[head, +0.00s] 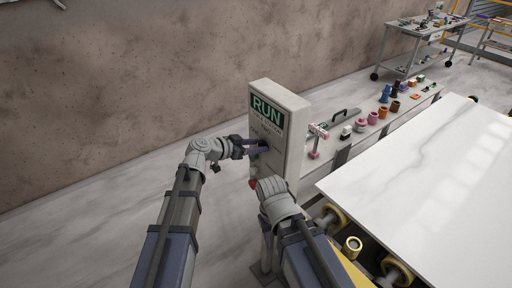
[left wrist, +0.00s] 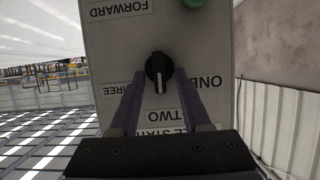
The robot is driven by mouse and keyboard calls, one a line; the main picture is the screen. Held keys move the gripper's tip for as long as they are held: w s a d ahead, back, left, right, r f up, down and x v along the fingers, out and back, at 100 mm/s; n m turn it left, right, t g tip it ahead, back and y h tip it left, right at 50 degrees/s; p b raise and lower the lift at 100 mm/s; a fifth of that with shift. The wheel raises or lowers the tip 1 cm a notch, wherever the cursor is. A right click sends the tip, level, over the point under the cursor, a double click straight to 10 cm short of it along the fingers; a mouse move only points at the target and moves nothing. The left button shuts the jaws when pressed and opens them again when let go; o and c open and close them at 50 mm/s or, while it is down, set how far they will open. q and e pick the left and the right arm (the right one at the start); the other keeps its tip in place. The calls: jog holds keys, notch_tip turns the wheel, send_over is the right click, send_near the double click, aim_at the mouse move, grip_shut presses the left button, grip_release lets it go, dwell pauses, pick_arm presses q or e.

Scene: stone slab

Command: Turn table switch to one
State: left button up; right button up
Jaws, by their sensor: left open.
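The grey control box (head: 292,110) stands upright with a green RUN sign on its front. In the left wrist view its panel (left wrist: 125,60) appears upside down. The table switch is a black round knob (left wrist: 159,68) with a white pointer line aimed at the TWO label (left wrist: 187,119). ONE (left wrist: 207,82) is at the right and THREE (left wrist: 122,89) at the left. My left gripper (head: 247,148) is open, its purple fingers on either side of the knob; contact is unclear. My right gripper's wrist (head: 277,197) is low before the box; its fingers are hidden.
A green button (left wrist: 193,2) and a FORWARD label are on the same panel. A white stone slab (head: 420,180) lies on rollers at the right. A bench (head: 345,155) with several coloured tool parts runs behind the box. Open floor is at the left.

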pick_arm(q)
jog(key=shift+c, duration=0.4)
grip_shut()
dwell(0.4)
jog(key=n+g+h+b, duration=0.1)
jog(key=n, duration=0.1)
jog(key=n+g+h+b, duration=0.1)
jog(key=n+b, duration=0.1)
jog(key=n, duration=0.1)
jog(key=w+a+f+n+g+h+b, duration=0.1)
jog(key=n+h+b, duration=0.1)
jog(key=n, duration=0.1)
jog(key=shift+w, duration=0.1)
dwell(0.4)
jog(key=shift+n, duration=0.3)
dwell(0.4)
